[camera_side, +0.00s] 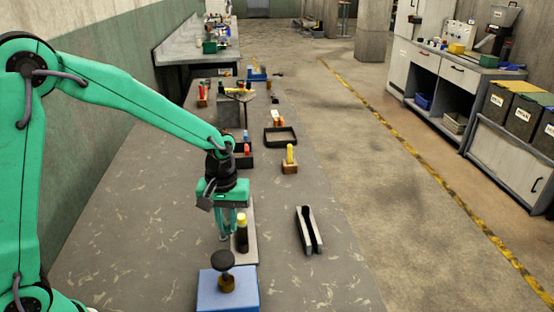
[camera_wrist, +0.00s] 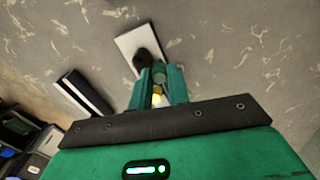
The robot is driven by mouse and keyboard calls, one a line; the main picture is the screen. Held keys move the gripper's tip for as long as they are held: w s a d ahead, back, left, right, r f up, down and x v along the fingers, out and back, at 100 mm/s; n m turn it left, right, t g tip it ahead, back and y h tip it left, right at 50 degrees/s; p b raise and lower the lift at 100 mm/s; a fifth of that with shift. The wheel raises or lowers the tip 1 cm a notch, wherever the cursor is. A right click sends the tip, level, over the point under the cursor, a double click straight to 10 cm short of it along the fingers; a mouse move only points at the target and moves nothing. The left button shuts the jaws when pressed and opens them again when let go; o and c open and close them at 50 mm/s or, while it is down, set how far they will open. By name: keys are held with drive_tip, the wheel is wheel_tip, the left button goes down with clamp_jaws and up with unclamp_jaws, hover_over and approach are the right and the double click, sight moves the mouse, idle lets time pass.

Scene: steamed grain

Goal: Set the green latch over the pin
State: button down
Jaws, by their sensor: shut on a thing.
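My gripper (camera_side: 233,228) points down over a light plate (camera_side: 249,248) on the bench. Its green fingers (camera_wrist: 160,82) show in the wrist view. They seem shut around a dark upright cylinder with a yellow top (camera_side: 242,235); a yellow patch (camera_wrist: 157,98) shows between them. A small teal piece between the fingertips is too unclear to name as the latch. In the wrist view a black rounded part (camera_wrist: 143,58) lies over the white plate (camera_wrist: 128,43). A blue block (camera_side: 244,293) with a black-topped knob (camera_side: 223,262) stands nearer the side camera. I cannot tell which part is the pin.
A light rail with a dark groove (camera_side: 303,236) lies to the right; it also shows in the wrist view (camera_wrist: 92,88). Farther back are a wooden block with a yellow peg (camera_side: 290,160) and a black open tray (camera_side: 281,143). The bench right of the plate is otherwise clear.

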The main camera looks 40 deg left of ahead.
drive_tip(key=w+n, duration=0.1)
drive_tip(key=n, duration=0.1)
drive_tip(key=w+n, duration=0.1)
drive_tip(key=n, duration=0.2)
drive_tip(key=w+n, duration=0.2)
drive_tip(key=shift+d+n, duration=0.25)
drive_tip(key=shift+n, duration=0.05)
drive_tip(key=n, duration=0.1)
drive_tip(key=w+n, duration=0.1)
drive_tip(key=shift+w+a+n, duration=0.2)
drive_tip(key=shift+a+n, duration=0.05)
drive_tip(key=shift+n, duration=0.15)
drive_tip(key=shift+w+a+n, duration=0.3)
drive_tip(key=shift+w+n, duration=0.15)
drive_tip(key=shift+n, duration=0.6)
drive_tip(key=shift+w+a+n, duration=0.3)
drive_tip(key=shift+w+n, duration=0.1)
drive_tip(key=shift+n, duration=0.65)
drive_tip(key=shift+r, duration=0.1)
drive_tip(key=c, duration=1.3)
unclamp_jaws()
drive_tip(key=shift+r, duration=3.9)
